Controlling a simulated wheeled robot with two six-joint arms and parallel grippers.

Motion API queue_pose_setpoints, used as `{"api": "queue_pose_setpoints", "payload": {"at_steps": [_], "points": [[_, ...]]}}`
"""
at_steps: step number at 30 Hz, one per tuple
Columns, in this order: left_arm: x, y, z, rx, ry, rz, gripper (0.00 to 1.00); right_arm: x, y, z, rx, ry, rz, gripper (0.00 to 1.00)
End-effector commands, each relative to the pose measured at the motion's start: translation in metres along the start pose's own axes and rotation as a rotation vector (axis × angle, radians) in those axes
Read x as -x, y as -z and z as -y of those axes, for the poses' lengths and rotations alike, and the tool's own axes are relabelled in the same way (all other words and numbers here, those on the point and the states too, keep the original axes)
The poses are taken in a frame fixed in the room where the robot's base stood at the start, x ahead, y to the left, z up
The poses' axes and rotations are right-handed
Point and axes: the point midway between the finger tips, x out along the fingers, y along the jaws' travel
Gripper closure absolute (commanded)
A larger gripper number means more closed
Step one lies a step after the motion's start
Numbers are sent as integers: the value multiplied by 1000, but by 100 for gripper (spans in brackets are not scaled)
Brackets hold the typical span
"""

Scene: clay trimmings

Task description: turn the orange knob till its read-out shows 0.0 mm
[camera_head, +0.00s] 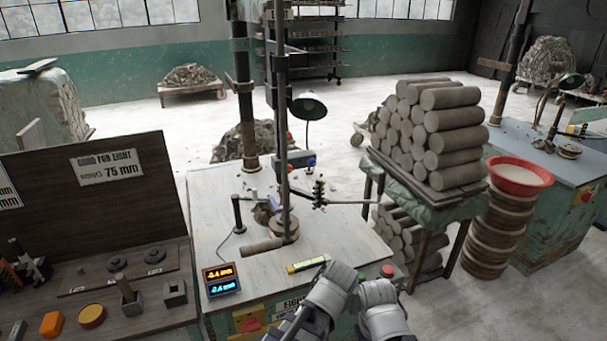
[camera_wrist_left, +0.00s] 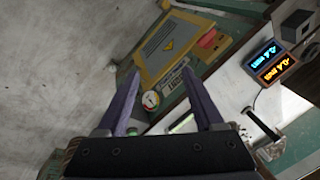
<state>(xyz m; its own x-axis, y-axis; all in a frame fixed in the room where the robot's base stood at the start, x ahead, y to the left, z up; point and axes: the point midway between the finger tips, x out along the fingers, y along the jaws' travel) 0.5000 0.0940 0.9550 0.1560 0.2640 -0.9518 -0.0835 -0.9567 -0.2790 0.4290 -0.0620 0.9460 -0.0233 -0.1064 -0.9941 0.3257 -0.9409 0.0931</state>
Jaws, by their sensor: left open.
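The read-out box (camera_head: 221,280) stands on the pale table of the cutting stand, lit orange above and blue below. Its orange line seems to read -4.4 or -0.4, and the blue line about -0.4 mm. It also shows upside down in the left wrist view (camera_wrist_left: 270,62). A small orange-red spot (camera_head: 291,169) shows on a blue unit on the stand's post; I cannot tell if it is the knob. My left gripper (camera_wrist_left: 161,75) is open and empty, above the table's front panel (camera_wrist_left: 170,52). My right gripper's fingers are not in view.
A clay roll (camera_head: 262,247) lies on the pale table by a round wooden block (camera_head: 285,225). A yellow level-like bar (camera_head: 307,265) and a red button (camera_head: 387,270) are near the front edge. Stacked clay rolls (camera_head: 425,130) stand at right, a dark bench (camera_head: 110,300) at left.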

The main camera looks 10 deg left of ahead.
Motion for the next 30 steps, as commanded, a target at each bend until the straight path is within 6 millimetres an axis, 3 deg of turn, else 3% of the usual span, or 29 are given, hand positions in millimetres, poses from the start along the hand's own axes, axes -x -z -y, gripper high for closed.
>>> {"api": "queue_pose_setpoints", "payload": {"at_steps": [1, 6, 9, 15, 21, 30], "points": [[-7, 43, 21, 106, 85, -82, 31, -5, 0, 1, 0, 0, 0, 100], [5, 166, 107, 444, 337, -468, 31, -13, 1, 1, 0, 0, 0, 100], [23, 218, 142, 551, 408, -676, 31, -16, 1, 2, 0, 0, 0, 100], [62, 303, 184, 640, 443, -1034, 31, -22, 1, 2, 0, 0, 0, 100], [84, 345, 197, 638, 413, -1221, 31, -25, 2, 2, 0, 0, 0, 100], [89, 353, 199, 633, 402, -1258, 31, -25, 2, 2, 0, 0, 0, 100]]}}
